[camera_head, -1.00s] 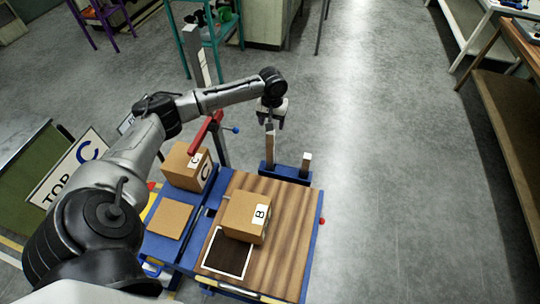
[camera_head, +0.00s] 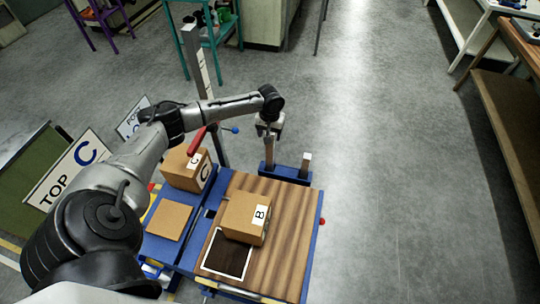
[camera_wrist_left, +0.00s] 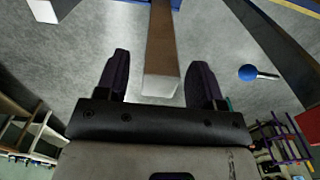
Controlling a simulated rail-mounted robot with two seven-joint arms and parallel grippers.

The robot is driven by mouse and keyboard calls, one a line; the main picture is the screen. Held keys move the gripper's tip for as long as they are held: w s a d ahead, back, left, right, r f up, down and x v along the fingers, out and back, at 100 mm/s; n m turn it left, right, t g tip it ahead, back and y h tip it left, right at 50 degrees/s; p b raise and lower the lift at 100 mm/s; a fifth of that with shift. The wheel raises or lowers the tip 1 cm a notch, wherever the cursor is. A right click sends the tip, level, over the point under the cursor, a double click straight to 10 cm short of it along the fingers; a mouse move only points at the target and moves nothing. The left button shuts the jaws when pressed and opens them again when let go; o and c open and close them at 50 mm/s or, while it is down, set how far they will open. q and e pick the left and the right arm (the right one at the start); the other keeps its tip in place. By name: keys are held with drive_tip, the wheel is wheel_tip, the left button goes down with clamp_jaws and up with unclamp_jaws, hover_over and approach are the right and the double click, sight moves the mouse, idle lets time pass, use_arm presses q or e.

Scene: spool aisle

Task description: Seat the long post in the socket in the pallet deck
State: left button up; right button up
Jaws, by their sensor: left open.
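The long post (camera_head: 269,152) stands upright in a blue rack (camera_head: 290,176) at the far edge of the wooden pallet deck (camera_head: 288,240). My left gripper (camera_head: 268,133) is above it, pointing down, with its fingers at the post's top. In the left wrist view the brown post (camera_wrist_left: 161,45) with its pale end reaches between the two open fingers (camera_wrist_left: 160,85), with gaps on both sides. A shorter post (camera_head: 306,159) stands at the rack's right end. I cannot clearly make out the socket in the deck. My right gripper is not in view.
Box B (camera_head: 240,213) sits on the deck beside a white-framed dark square (camera_head: 227,254). Box C (camera_head: 183,170) and a flat cardboard piece (camera_head: 170,220) lie on the blue surface at left. A red bar (camera_head: 197,141) is under my forearm.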

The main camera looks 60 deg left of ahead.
use_arm(q)
drive_tip(key=shift+c, duration=0.4)
clamp_jaws()
drive_tip(key=shift+r, duration=0.1)
